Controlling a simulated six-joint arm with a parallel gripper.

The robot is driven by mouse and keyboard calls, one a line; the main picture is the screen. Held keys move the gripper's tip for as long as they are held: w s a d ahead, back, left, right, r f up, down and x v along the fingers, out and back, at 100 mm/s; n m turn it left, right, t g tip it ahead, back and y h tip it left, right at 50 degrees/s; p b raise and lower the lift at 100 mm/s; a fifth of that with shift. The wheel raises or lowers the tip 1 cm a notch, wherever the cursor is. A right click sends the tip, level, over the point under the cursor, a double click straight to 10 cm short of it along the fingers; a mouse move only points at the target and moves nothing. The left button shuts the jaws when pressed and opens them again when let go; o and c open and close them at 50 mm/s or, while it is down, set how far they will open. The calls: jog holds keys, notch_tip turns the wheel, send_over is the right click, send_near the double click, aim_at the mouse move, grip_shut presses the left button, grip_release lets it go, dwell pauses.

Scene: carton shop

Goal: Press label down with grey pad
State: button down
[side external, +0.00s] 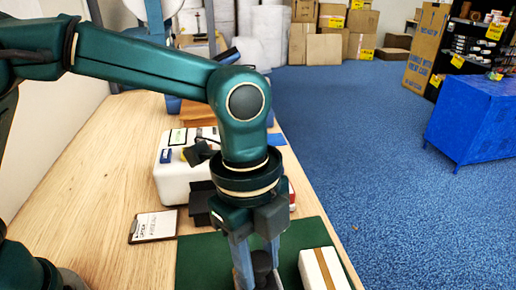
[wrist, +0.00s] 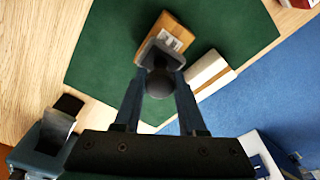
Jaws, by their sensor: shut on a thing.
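My gripper (wrist: 161,77) is shut on the grey pad (wrist: 159,84), a dark tool with a rounded knob between the fingers. In the side view my gripper (side external: 258,277) is low over the green mat, with the dark pad (side external: 262,262) between its fingers. In the wrist view a small brown carton (wrist: 155,28) lies on the mat beyond the pad. A white label (wrist: 174,39) with dark print is on its top. The pad overlaps the label's near part in this view; I cannot tell whether they touch. The carton is not visible in the side view.
A white carton with tan tape (side external: 318,270) lies on the green mat (side external: 203,262), right of my gripper; it also shows in the wrist view (wrist: 208,70). A white label printer (side external: 172,180) and a clipboard (side external: 155,226) are on the wooden bench (side external: 105,180).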

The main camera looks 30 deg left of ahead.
jog(key=shift+r, duration=2.7)
jog(key=shift+s+a+n, duration=0.1)
jog(key=shift+a+n, duration=0.2)
jog(key=shift+n, duration=0.8)
jog(key=w+a+r+n+t, duration=0.1)
jog(key=w+a+r+n, duration=0.1)
jog(key=a+n, duration=0.7)
jog(key=w+a+r+n+y, duration=0.1)
jog(key=w+a+r+n, duration=0.2)
jog(key=a+n, duration=0.6)
jog(key=a, duration=0.6)
jog(key=shift+w+a+t, duration=0.2)
jog(key=shift+w+t, duration=0.1)
jog(key=shift+t, duration=0.1)
